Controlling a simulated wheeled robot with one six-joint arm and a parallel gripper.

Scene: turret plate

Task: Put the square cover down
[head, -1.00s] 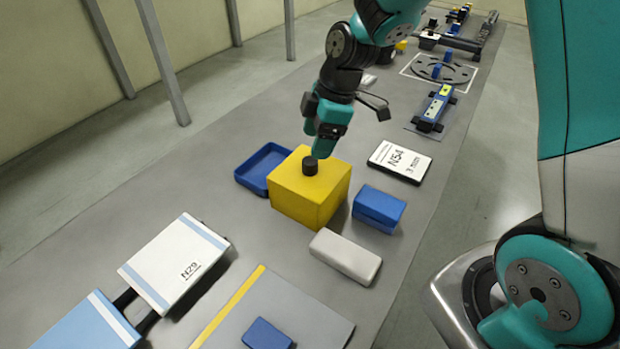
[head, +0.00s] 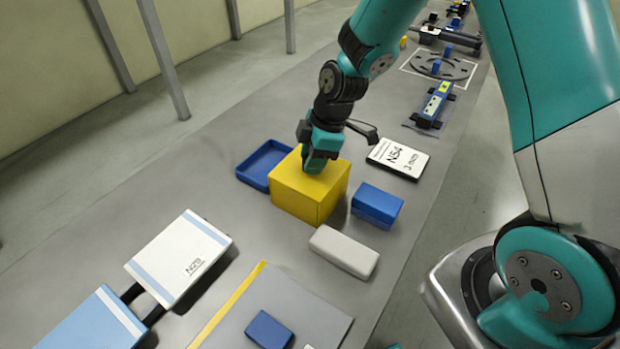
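The square cover is taken to be the yellow box (head: 307,197), which appears to stand upright on the grey table. It is between a blue open tray and a blue block. My gripper (head: 311,170) points down at the middle of its top face, from above. The black knob on top of the cover is hidden behind the gripper. The fingertips are at the knob's place, but whether they are closed on it does not show.
The blue tray (head: 244,177) is left of the cover, the blue block (head: 377,206) right, and a white-grey block (head: 344,252) in front. An N54 plate (head: 398,158) lies behind right.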

